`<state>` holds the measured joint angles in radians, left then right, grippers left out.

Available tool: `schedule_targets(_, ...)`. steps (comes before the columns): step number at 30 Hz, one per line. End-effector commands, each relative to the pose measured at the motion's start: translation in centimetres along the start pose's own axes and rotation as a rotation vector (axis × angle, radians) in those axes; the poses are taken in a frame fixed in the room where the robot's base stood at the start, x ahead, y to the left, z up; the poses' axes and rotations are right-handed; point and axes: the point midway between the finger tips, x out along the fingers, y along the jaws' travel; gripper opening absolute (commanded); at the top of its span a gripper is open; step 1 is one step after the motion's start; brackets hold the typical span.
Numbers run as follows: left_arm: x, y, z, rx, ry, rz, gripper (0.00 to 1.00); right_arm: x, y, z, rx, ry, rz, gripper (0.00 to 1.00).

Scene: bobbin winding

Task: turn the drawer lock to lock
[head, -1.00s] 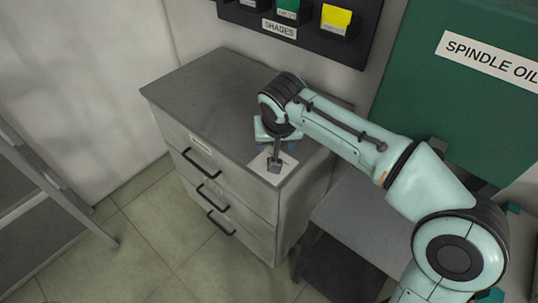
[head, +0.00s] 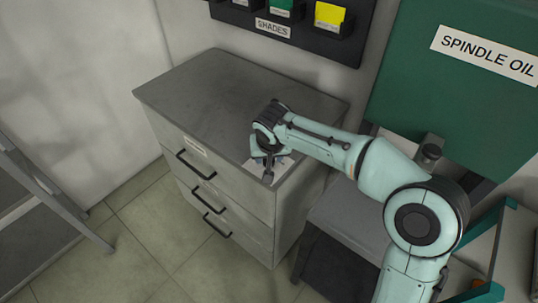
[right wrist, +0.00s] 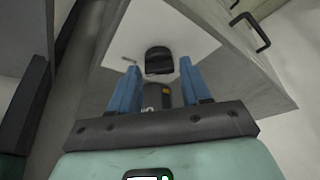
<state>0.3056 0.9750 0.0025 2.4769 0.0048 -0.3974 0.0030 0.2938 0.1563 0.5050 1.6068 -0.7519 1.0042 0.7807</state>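The grey drawer cabinet (head: 200,100) has its lock area at the near right corner of its top, on a white plate (right wrist: 165,28). In the right wrist view a dark rounded lock part (right wrist: 159,60) stands on that plate, with a grey cylindrical part (right wrist: 157,96) nearer to me. My right gripper (right wrist: 160,82) has its two blue fingers apart, one on each side of the grey part, with gaps visible. In the head view the right gripper (head: 268,158) is low over the corner and hides most of the plate. My left gripper is not in view.
Three drawers with black handles (head: 196,165) face front and look shut. A dark shade rack (head: 300,22) hangs behind. A green spindle oil container (head: 470,90) and a grey lower surface (head: 345,215) lie right. A metal rack (head: 50,190) stands left, with clear floor between.

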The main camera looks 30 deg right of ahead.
Motion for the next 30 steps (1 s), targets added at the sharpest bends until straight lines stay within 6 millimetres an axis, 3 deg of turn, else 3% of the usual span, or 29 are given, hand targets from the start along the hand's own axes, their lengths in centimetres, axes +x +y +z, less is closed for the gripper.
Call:
schedule_targets(1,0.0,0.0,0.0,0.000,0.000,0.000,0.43,0.0,0.0,0.0,0.000,0.000,0.000,0.29)
schedule_targets(3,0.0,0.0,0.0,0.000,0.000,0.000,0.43,0.0,0.0,0.0,0.000,0.000,0.000,0.06)
schedule_targets(4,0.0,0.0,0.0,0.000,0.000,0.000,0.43,0.0,0.0,0.0,0.000,0.000,0.000,0.05)
schedule_targets(17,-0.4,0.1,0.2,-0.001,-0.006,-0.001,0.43,-0.1,0.1,0.0,-0.075,0.000,-0.031,0.06)
schedule_targets(30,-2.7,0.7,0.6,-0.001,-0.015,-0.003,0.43,-0.2,0.5,-0.2,-0.411,-0.001,-0.172,0.06)
